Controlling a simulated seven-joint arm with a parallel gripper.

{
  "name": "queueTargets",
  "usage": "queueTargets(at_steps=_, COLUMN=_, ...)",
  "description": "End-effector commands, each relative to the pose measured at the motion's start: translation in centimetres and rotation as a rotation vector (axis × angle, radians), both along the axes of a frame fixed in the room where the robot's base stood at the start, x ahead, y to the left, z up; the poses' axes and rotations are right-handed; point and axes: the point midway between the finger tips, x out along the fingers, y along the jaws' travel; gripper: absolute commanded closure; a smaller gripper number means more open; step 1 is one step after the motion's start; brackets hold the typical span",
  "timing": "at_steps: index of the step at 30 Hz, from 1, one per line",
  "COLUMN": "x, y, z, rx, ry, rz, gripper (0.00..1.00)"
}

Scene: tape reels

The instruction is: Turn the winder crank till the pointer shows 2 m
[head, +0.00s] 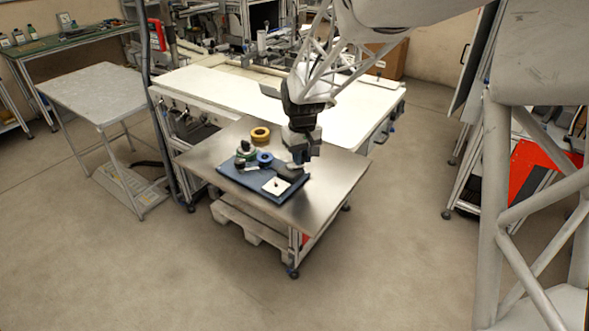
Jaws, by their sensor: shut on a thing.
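The winder stands on a dark blue board (235,174) on the metal table. A green and white part (246,153) and a blue reel (265,158) sit at its back left. A white square plate (275,187) with a small dark mark lies at its front; the mark is too small to read as a pointer value. A dark rounded part (288,171) is at the board's right. My gripper (298,164) points down there, shut on what appears to be the winder crank. The fingers largely hide the crank, and its angle cannot be made out.
The table's right side and front are clear. A long white workbench (205,92) stands close behind, and a grey side table (95,92) is at the left.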

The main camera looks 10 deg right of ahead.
Motion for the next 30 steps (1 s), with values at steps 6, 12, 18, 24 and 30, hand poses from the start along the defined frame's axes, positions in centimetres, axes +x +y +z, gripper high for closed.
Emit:
queueTargets(at_steps=6, x=-0.8, y=0.2, z=-0.1, rx=0.001, ry=0.001, rz=0.001, gripper=0.98)
queueTargets(at_steps=12, x=-1.3, y=0.4, z=-0.1, rx=0.001, ry=0.001, rz=0.001, gripper=0.98)
queueTargets(at_steps=18, x=-1.4, y=0.3, z=-0.1, rx=0.001, ry=0.001, rz=0.0, gripper=0.98)
queueTargets(at_steps=24, x=-1.4, y=0.4, z=-0.1, rx=0.001, ry=0.0, rz=0.001, gripper=0.98)
queueTargets(at_steps=30, x=-1.9, y=0.7, z=-0.1, rx=0.001, ry=0.0, rz=0.001, gripper=0.98)
